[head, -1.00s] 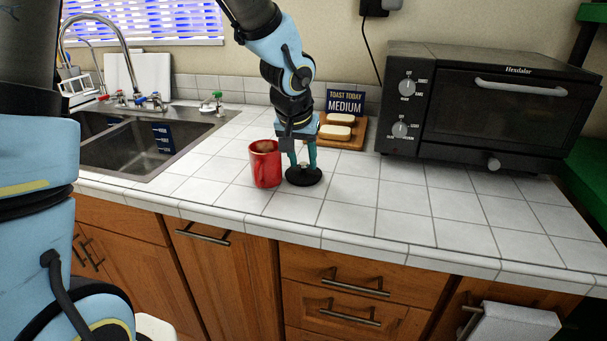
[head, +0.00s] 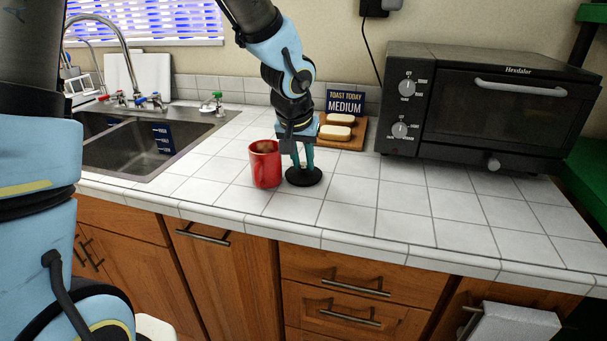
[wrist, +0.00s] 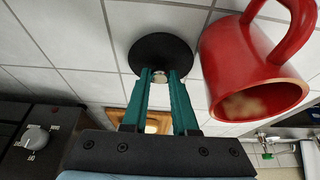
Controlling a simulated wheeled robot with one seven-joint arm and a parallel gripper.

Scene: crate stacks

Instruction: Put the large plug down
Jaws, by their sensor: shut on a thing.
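The large plug (head: 304,178) is a black round disc with a small metal knob on top. It lies flat on or just at the white tiled counter, right of the red mug; I cannot tell whether a small gap remains under it. It also shows in the wrist view (wrist: 163,50). My gripper (head: 303,163) points down over the plug, its teal fingers shut on the metal knob. In the wrist view the fingers (wrist: 160,76) meet at the knob.
A red mug (head: 265,166) with brown contents stands close left of the plug. Behind are a wooden board (head: 352,141) with bread and a blue sign (head: 346,102). A black toaster oven (head: 490,105) stands right, a sink (head: 150,140) left. The counter's front right is clear.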

